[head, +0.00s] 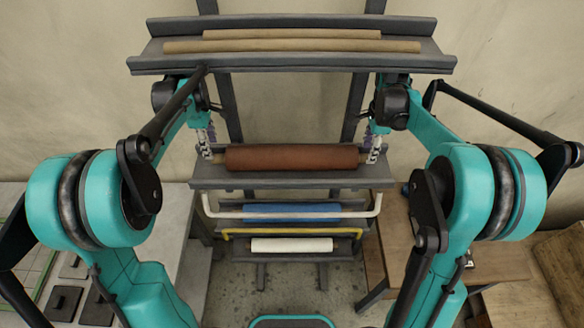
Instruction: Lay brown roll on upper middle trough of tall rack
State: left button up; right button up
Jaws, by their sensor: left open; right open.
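The brown roll (290,157) lies level in a grey trough (290,179) at mid-height on the tall rack (231,107). My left gripper (205,150) is open at the roll's left end. My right gripper (374,150) is open at its right end. Each gripper is close around or beside an end of the roll's core; which one cannot be told. The top trough (292,62) holds two thin tan rolls or tubes (292,46).
Below the brown roll, a blue roll (292,211) and a white roll (291,245) lie on lower levels, with a white bar (209,212) and a yellow bar (228,234). A wooden table (470,250) stands right and a grey table (190,250) left.

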jog(key=shift+r, duration=1.5)
pick_arm(q)
jog(key=shift+f, duration=0.1)
pick_arm(e)
jog(key=shift+f, duration=0.1)
